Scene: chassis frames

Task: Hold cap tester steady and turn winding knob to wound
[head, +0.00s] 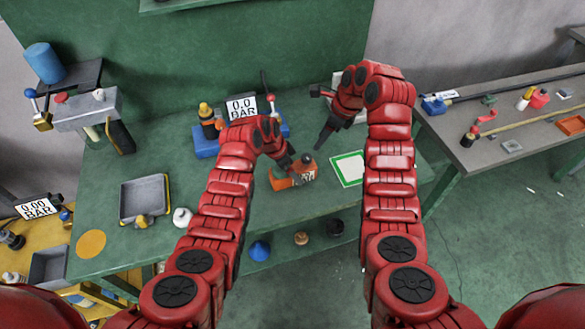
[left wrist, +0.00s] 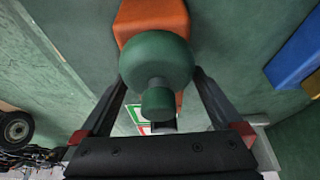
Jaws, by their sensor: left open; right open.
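The orange cap tester (head: 280,183) stands on the green bench, with a small white label on its right side. In the left wrist view its orange body (left wrist: 150,15) lies behind a round dark green knob (left wrist: 156,58) with a smaller stub towards the camera. My left gripper (head: 292,162) is open at the tester. Its fingers lie on either side of the green knob in the left wrist view, and contact cannot be told. My right gripper (head: 321,115) is open and empty, above and behind the tester to the right.
A white sheet with a green border (head: 349,168) lies right of the tester. Bench space between tray and tester is partly clear.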

